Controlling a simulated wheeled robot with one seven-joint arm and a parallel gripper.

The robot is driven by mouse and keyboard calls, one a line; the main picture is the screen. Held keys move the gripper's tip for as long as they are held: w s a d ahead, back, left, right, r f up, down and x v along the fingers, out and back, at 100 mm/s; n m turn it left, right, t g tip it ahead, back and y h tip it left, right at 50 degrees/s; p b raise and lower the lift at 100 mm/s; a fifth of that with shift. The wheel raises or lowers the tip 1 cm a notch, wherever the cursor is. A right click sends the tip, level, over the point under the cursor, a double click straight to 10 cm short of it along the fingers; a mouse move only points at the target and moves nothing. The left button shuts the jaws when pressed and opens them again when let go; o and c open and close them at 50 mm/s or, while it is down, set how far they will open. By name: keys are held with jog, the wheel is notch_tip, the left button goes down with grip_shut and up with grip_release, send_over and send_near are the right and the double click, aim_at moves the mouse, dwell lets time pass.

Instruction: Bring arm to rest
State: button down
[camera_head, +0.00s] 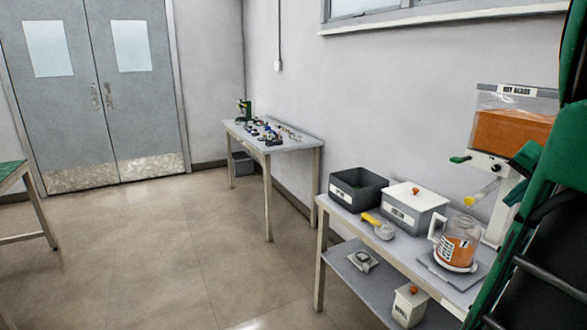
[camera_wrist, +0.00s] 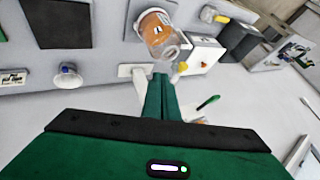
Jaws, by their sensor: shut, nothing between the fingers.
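My arm (camera_head: 550,190), green and black, fills the right edge of the head view. Its gripper does not show clearly there. In the wrist view my gripper (camera_wrist: 160,78) has its two green fingers together with nothing between them. Beyond the fingertips is a clear jug (camera_wrist: 157,27) with orange contents. The fingers overlap its surroundings in the picture, and I cannot tell the exact gap. In the head view the jug (camera_head: 458,243) stands upright on a grey pad (camera_head: 430,265) on the near table.
An orange-filled dispenser (camera_head: 512,130) stands behind the jug, close to my arm. A dark open box (camera_head: 357,190), a white lidded box (camera_head: 414,208) and a yellow-handled scoop (camera_head: 380,228) share the table. A second table (camera_head: 285,146) stands farther back. The floor (camera_head: 160,240) is clear.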

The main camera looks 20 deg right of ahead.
jog(key=w+a+f+n+g+y, duration=0.1)
jog(key=w+a+f, duration=0.1)
jog(key=a, duration=0.3)
jog(key=w+a+f+n+y, duration=0.1)
jog(key=a+f+n, duration=0.1)
jog(key=a+f, duration=0.15)
jog(key=s+a+f+n+g+y, duration=0.1)
jog(key=s+a+f+n+g, duration=0.1)
jog(key=a, duration=0.5)
jog(key=s+a+f+n+g+y, duration=0.1)
jog(key=s+a+f+n, duration=0.1)
jog(key=a, duration=0.5)
jog(key=s+a+f+n+g+y, duration=0.1)
jog(key=s+a+f+n+g, duration=0.1)
jog(key=a, duration=0.5)
notch_tip(320, 180, down, 3)
jog(key=shift+s+a+r+n+g, duration=0.2)
jog(key=shift+s+n+g, duration=0.1)
jog(key=shift+s, duration=0.5)
jog(key=shift+d, duration=0.1)
